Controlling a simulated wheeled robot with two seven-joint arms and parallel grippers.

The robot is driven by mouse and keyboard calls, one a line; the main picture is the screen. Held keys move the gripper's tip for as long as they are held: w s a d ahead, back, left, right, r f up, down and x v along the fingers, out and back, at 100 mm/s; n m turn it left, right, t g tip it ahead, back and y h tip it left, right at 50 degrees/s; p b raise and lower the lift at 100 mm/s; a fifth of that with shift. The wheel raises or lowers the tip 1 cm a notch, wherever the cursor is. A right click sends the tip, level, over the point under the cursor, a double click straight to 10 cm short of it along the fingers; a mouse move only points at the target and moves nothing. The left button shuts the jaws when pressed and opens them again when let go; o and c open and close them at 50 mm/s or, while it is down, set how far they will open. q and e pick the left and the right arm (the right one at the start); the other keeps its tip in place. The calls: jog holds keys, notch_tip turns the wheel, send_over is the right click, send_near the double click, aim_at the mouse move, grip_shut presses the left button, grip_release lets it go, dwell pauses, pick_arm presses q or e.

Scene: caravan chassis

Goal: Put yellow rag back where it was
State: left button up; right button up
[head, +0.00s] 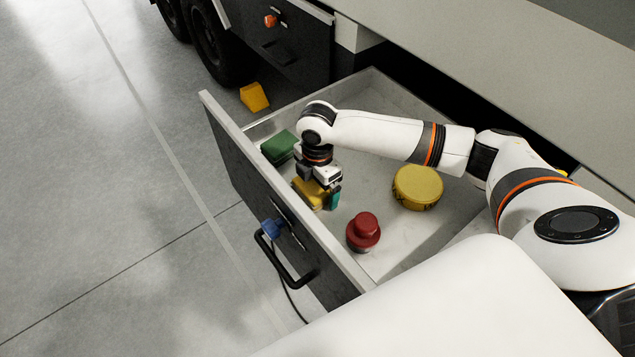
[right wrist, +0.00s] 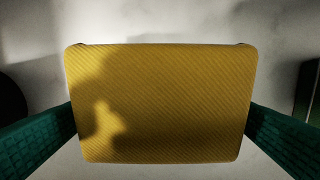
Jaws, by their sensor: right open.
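The yellow rag (head: 306,192), a folded ribbed block, lies in the open drawer (head: 234,150), near its front wall. It fills the middle of the right wrist view (right wrist: 165,105). My right gripper (head: 319,198) points down over the rag with its teal fingers on either side of it. In the right wrist view, one finger is at the rag's left edge and the other at its right edge; the jaws are open. Whether the fingers touch the rag I cannot tell. My left gripper is not in view.
A green folded rag (head: 280,146) lies in the drawer to the left of the yellow one. A round yellow tin (head: 418,187) and a red knobbed object (head: 363,232) stand to the right. A black handle (head: 284,262) juts from the drawer front. A yellow chock (head: 254,97) lies on the floor.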

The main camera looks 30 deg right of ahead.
notch_tip(320, 180, up, 12)
jog(key=b, duration=0.1)
jog(key=shift+r+b, duration=0.15)
jog(key=shift+b, duration=0.2)
dwell(0.4)
